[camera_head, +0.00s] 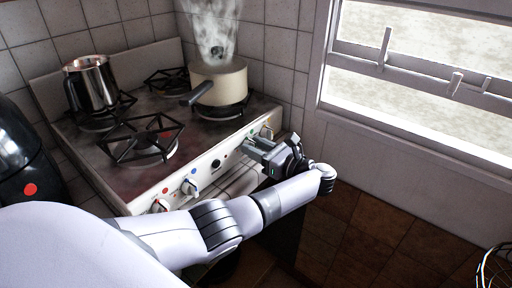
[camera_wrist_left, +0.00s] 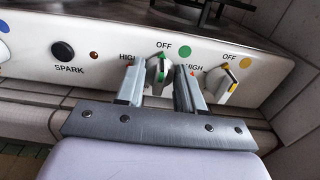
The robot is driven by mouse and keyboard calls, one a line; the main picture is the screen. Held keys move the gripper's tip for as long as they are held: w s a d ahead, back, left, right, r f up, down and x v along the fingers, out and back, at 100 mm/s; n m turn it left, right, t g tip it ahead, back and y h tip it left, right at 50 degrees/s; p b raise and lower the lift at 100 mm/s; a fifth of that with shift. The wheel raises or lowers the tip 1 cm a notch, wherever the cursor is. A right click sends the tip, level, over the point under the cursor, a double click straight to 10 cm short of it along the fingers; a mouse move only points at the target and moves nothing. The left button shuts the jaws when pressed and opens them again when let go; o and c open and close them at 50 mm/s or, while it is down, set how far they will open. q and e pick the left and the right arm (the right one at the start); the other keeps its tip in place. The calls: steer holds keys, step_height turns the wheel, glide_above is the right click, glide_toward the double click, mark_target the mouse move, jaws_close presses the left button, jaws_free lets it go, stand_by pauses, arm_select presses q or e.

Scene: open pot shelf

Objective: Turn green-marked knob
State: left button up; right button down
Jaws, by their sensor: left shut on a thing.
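The green-marked knob (camera_wrist_left: 158,74) is white with a green stripe and stands roughly upright under the word OFF in the left wrist view. A green dot (camera_wrist_left: 184,53) is on the panel to its upper right. My left gripper (camera_wrist_left: 160,86) has one finger on each side of this knob and is shut on it. In the head view my left gripper (camera_head: 256,149) is at the right part of the white stove front (camera_head: 222,156), and it hides most of the knob. My right gripper is not in view.
A yellow-marked knob (camera_wrist_left: 220,84) is close to the right finger; a black SPARK button (camera_wrist_left: 63,50) is to the left. On the stove, a steaming cream pan (camera_head: 222,84) stands at back right and a metal pot (camera_head: 91,86) at left. A window (camera_head: 420,70) is at right.

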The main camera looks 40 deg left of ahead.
arm_select(q)
steer(key=o, duration=1)
steer(key=d+b, duration=0.1)
steer(key=d, duration=0.6)
steer(key=shift+s+b, duration=0.25)
steer(key=shift+b, duration=0.15)
